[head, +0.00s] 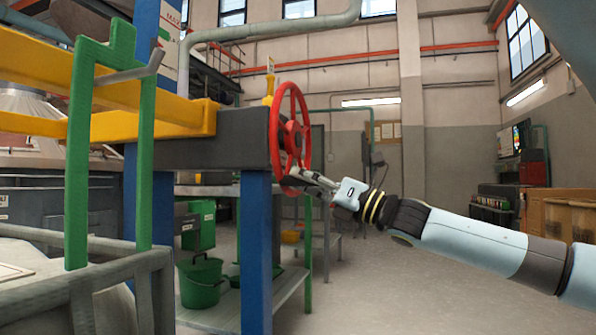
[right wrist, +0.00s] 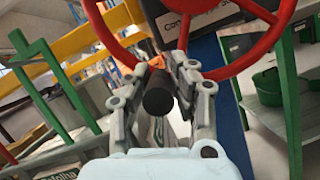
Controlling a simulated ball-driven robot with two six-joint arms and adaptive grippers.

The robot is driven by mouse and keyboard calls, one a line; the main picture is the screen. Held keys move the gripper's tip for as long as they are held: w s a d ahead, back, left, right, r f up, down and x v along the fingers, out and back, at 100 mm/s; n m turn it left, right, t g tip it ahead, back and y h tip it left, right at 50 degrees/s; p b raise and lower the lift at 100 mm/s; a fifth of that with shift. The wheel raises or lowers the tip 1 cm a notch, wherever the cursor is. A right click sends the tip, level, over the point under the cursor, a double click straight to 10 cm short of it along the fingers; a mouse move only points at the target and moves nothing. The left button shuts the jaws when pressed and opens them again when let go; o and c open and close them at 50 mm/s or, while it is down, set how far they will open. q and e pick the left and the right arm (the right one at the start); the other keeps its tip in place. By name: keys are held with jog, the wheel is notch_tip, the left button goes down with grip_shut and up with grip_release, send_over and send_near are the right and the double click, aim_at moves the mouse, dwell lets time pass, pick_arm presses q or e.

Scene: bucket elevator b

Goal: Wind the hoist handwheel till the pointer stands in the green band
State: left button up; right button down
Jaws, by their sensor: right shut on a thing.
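The red handwheel (head: 276,125) stands upright at the right end of a dark beam in the head view. My right gripper (head: 299,178) is at the lower part of the wheel. In the right wrist view, its fingers (right wrist: 160,72) are closed around the wheel's dark round handle (right wrist: 158,97). Red rim and spokes (right wrist: 120,52) show behind the fingers. A small yellow fitting (head: 268,88) with a plate stands on top of the beam; I cannot make out a pointer or a green band on it. My left gripper is not in view.
A blue post (head: 257,250) stands under the beam, left of the wheel. Green buckets (head: 200,283) rest on a low metal shelf (head: 287,290). A green frame (head: 77,170) and grey rails (head: 60,285) fill the left. The floor (head: 390,290) below my right arm is clear.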

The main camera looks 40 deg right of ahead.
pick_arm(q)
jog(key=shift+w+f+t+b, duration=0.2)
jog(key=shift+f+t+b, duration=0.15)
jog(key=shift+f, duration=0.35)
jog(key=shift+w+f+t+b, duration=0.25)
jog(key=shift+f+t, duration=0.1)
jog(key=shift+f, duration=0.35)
pick_arm(e)
jog(key=shift+w+d+f+n+g+y, duration=0.1)
jog(key=shift+w+d+f+n+y, duration=0.1)
jog(key=shift+f+n, duration=0.2)
jog(key=shift+w+d+f+n+g+y, duration=0.15)
jog(key=shift+d+f+n, duration=0.1)
jog(key=shift+f+n, duration=0.2)
jog(key=shift+w+d+f+n+g+y, duration=0.1)
jog(key=shift+w+d+f+n+y, duration=0.1)
jog(key=shift+f+n, duration=0.2)
jog(key=c, duration=1.2)
grip_release()
jog(key=shift+d+f, duration=0.1)
jog(key=shift+d, duration=0.05)
jog(key=shift+o, duration=0.4)
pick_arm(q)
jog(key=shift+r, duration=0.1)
pick_arm(e)
jog(key=shift+r, duration=0.3)
jog(key=v, duration=0.7)
jog(key=shift+s+f, duration=0.25)
